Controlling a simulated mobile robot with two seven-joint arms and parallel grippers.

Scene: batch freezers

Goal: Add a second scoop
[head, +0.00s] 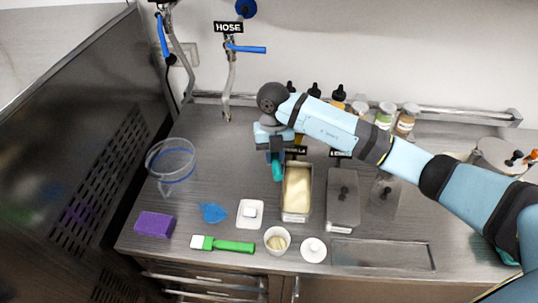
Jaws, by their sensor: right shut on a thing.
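My right gripper (274,153) is above the counter at the back of the open tub, pointing down. It is shut on a teal-handled tool (277,170), probably the scoop; its lower end is hard to make out. The open metal tub (297,217) holds pale yellow ice cream (298,186). A small white cup (277,250) stands in front of the tub with something pale yellow inside. My left gripper is out of view.
A lidded metal tub (343,205) stands to the right. A white dish (250,214), blue scraper (212,212), green-handled brush (228,245), purple sponge (154,224), clear pitcher (171,160) and white lid (314,250) are around the front and left. Bottles and jars (385,113) line the back.

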